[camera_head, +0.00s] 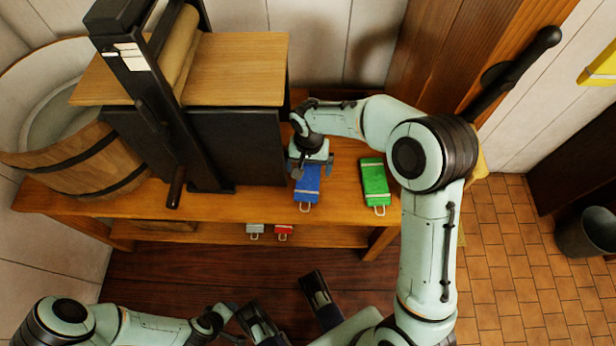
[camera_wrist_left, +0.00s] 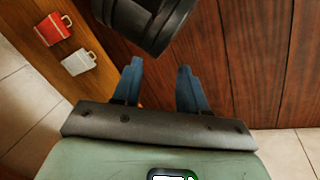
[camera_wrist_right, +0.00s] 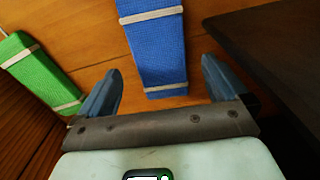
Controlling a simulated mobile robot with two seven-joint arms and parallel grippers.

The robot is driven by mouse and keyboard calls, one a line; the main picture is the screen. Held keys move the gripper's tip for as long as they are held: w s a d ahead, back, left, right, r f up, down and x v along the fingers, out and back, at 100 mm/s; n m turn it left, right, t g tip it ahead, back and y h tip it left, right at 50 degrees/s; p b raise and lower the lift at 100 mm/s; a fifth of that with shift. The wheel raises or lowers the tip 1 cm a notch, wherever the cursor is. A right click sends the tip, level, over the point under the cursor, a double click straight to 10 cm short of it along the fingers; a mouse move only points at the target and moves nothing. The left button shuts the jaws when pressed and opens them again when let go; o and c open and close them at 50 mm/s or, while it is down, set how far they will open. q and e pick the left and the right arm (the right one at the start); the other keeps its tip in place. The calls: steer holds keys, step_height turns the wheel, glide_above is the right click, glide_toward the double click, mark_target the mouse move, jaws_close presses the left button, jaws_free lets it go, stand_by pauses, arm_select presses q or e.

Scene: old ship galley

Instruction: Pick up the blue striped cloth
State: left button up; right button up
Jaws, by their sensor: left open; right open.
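The blue striped cloth (camera_head: 308,187) lies folded on the wooden table, blue with pale bands and a small loop at its near end. My right gripper (camera_head: 311,168) is open over its far end. In the right wrist view the blue cloth (camera_wrist_right: 158,50) shows between and ahead of the two open fingers (camera_wrist_right: 160,88), apart from both. My left gripper (camera_wrist_left: 160,85) is open and empty, low in front of the table; in the head view only part of the left arm shows clearly.
A green cloth (camera_head: 374,183) lies to the right of the blue one. A black press with a roller (camera_head: 190,140) stands close on the left, beside a wooden tub (camera_head: 75,160). A red cloth (camera_head: 284,231) and a white cloth (camera_head: 255,230) lie on the lower shelf.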

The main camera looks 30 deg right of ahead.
mark_target(309, 175)
step_height(309, 175, down, 4)
steer(key=shift+r+b, duration=0.25)
steer(key=shift+b, duration=0.15)
steer(key=shift+r, duration=0.1)
steer(key=c, duration=1.2)
steer(key=shift+o, duration=0.2)
